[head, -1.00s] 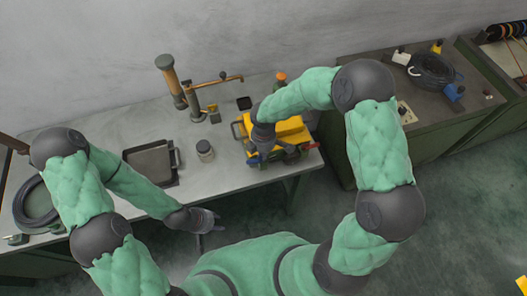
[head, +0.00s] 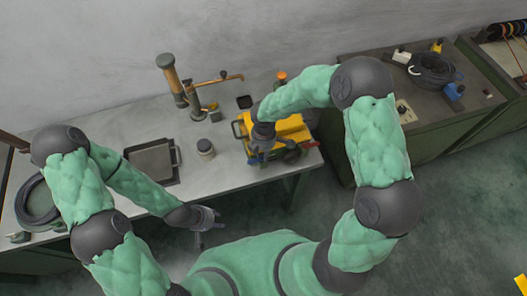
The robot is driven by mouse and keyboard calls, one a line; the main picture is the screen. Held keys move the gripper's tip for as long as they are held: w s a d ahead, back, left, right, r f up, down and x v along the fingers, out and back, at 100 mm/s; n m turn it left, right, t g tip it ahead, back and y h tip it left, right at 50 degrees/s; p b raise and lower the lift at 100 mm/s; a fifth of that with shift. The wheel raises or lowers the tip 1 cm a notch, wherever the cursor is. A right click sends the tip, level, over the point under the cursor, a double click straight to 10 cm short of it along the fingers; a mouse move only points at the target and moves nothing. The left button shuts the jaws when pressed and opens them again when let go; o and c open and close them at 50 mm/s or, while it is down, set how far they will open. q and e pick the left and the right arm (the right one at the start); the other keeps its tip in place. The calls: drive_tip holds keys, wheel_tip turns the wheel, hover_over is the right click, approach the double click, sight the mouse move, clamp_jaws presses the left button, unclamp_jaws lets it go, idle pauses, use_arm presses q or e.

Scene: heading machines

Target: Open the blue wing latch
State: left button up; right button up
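A yellow case-like unit (head: 290,127) with dark fittings stands on the grey bench. My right gripper (head: 262,154) reaches down from above at the unit's front left side. It hides part of the front. A small blue part (head: 252,161) shows close beside the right gripper; it is too small to tell its position or whether the fingers touch it. Whether the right fingers are open or shut is also unclear. My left gripper (head: 207,223) hangs in front of the bench edge, apart from the unit, with its fingers apart and nothing visible between them.
A green cabinet (head: 340,150) with cable and small parts stands at right. Floor in front is clear.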

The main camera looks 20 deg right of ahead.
wheel_tip(320, 180, up, 12)
idle(0.8)
drive_tip(key=shift+f, duration=0.1)
idle(0.3)
drive_tip(key=s+a+f+m+y, duration=0.1)
drive_tip(key=s+f+m+y, duration=0.1)
drive_tip(key=s+f+m, duration=1)
drive_tip(key=s+a+f+m+y, duration=0.1)
drive_tip(key=s+f+m+y, duration=0.1)
drive_tip(key=s+f+m, duration=0.75)
drive_tip(key=w+f+b, duration=0.2)
drive_tip(key=f+b, duration=0.5)
drive_tip(key=f, duration=0.2)
drive_tip(key=w+a+f+b, duration=0.1)
drive_tip(key=w+f+b, duration=0.1)
drive_tip(key=f+b, duration=0.6)
drive_tip(key=shift+w+a+f, duration=0.25)
drive_tip(key=shift+w+f, duration=0.05)
drive_tip(key=shift+f, duration=0.25)
drive_tip(key=shift+n, duration=0.25)
